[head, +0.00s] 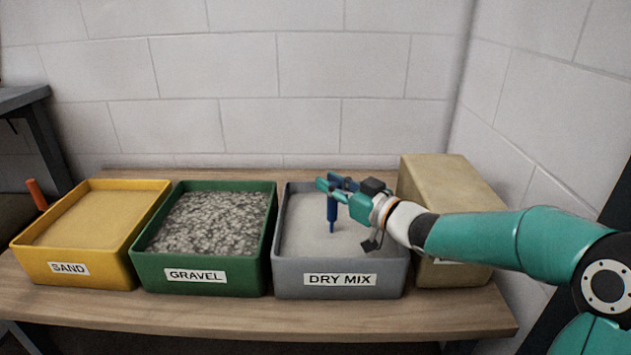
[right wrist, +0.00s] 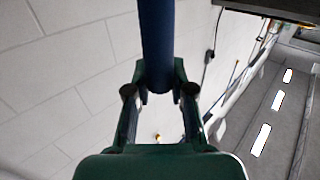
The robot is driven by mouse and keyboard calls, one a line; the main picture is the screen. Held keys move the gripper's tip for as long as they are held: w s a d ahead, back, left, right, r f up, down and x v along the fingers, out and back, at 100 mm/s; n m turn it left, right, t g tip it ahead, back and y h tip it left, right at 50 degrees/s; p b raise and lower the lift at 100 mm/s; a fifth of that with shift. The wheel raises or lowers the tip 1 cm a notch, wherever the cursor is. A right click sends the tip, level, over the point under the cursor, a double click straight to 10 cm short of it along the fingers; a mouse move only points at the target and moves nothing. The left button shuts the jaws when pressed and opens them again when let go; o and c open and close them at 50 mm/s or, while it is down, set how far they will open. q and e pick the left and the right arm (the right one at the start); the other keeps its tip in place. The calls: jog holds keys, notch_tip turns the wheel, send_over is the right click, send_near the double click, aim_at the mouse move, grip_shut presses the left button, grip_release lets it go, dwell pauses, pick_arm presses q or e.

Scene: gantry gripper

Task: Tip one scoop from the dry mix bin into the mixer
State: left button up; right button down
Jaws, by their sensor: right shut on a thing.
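The grey dry mix bin (head: 340,287) stands on the wooden bench, labelled DRY MIX and filled with pale powder. My right gripper (head: 335,184) is above this bin, shut on a blue handle (head: 332,212) that points down toward the powder. In the right wrist view the blue handle (right wrist: 157,45) runs between the fingers of the right gripper (right wrist: 158,95). The lower end of the handle meets or hides in the powder; no scoop head shows. The mixer is not in view. My left gripper is not in view.
A yellow sand bin (head: 68,268) and a green gravel bin (head: 195,276) stand left of the dry mix bin. A tan block or sack (head: 450,185) stands close on its right. An orange handle (head: 36,194) sticks up at far left. The bench's front strip (head: 240,318) is clear.

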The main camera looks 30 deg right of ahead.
notch_tip(320, 180, up, 16)
jog(key=p, duration=1.4)
jog(key=shift+w+a+f, duration=0.2)
jog(key=shift+a, duration=0.15)
dwell(0.5)
